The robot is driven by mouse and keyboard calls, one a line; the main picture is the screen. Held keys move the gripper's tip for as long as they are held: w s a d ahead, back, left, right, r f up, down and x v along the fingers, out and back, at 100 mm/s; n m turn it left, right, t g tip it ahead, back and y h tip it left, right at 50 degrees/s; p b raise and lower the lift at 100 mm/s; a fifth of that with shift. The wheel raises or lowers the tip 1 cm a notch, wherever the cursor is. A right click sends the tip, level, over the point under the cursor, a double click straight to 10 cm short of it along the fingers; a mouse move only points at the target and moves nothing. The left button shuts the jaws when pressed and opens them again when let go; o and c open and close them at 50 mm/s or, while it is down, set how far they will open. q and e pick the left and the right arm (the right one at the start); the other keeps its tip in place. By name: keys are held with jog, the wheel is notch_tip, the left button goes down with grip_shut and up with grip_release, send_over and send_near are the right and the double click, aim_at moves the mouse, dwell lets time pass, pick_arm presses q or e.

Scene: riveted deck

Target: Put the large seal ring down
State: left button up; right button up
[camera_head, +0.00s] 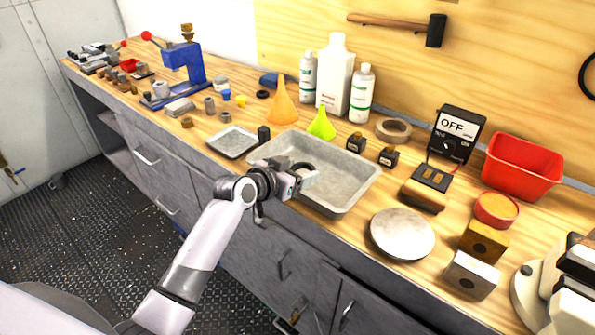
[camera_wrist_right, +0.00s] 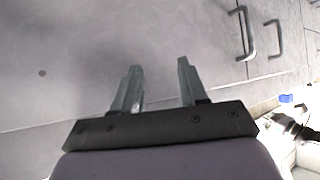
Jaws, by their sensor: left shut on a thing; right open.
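My left gripper (camera_head: 306,178) is over the left part of a grey metal tray (camera_head: 352,186) on the bench. It is shut on a thin dark ring (camera_head: 301,165), which looks like the large seal ring; the fingers hide part of it. I cannot tell whether the ring touches the tray floor. My right gripper (camera_wrist_right: 159,68) shows in the right wrist view, open and empty, in front of the grey cabinet fronts.
A smaller tray (camera_head: 232,142) and a small black block (camera_head: 264,133) stand left of the large tray. Funnels, bottles and a tape roll (camera_head: 393,130) stand behind. A round metal plate (camera_head: 402,234) lies to the right. Bare wood shows between them.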

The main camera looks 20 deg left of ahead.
pick_arm(q)
jog(key=shift+s+f+b, duration=0.15)
jog(key=shift+f+b, duration=0.2)
jog(key=shift+f, duration=0.35)
jog(key=o, duration=1)
jog(key=shift+f, duration=0.2)
jog(key=shift+o, duration=0.2)
jog(key=shift+r+p, duration=0.3)
jog(key=shift+r, duration=0.25)
jog(key=shift+s+a+r, duration=0.1)
jog(key=shift+s, duration=0.05)
jog(key=r+v, duration=0.1)
jog(key=v, duration=1)
jog(key=s+d+f+n+g+y, duration=0.1)
jog(key=s+d+f+g+y, duration=0.1)
jog(key=s+f, duration=1.9)
jog(key=shift+d+f+n, duration=0.15)
jog(key=shift+d+n, duration=0.05)
jog(key=shift+n, duration=0.1)
